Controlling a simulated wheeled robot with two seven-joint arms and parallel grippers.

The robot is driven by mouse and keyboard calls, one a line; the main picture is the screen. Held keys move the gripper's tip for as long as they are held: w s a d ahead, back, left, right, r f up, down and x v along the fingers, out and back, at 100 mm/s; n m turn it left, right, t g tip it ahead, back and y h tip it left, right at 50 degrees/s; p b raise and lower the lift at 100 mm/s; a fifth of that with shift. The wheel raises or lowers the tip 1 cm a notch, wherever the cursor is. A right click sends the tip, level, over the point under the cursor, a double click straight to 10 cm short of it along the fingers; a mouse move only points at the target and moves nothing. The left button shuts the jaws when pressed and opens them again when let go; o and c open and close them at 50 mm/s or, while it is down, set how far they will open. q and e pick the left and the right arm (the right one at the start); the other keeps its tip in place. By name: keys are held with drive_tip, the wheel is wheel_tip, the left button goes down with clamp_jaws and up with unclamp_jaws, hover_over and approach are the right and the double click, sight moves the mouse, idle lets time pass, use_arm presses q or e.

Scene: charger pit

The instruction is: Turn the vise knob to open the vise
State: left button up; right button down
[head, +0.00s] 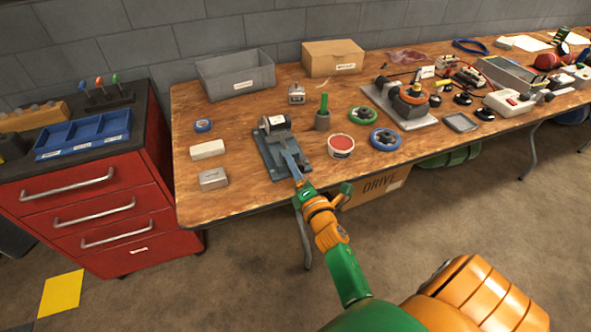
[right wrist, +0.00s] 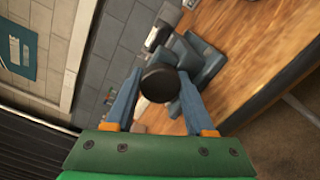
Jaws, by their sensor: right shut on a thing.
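The blue-grey vise (head: 268,157) stands near the front edge of the wooden table, with a dark and silver cylindrical part (head: 275,122) at its top. In the right wrist view the vise body (right wrist: 198,62) lies beyond the round black knob (right wrist: 160,83). My right gripper (head: 291,165) reaches up to the vise from the front. In the right wrist view its two blue fingers stand on either side of the knob and are shut on it. The knob is hidden by the gripper in the head view. My left gripper is not in view.
Left of the vise are a white block (head: 207,149), a grey block (head: 213,179) and blue tape (head: 203,126). A grey bin (head: 236,76) stands behind.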

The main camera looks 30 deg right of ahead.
drive_tip(key=shift+n, duration=0.6)
drive_tip(key=shift+c, duration=1.4)
unclamp_jaws()
drive_tip(key=v, duration=0.7)
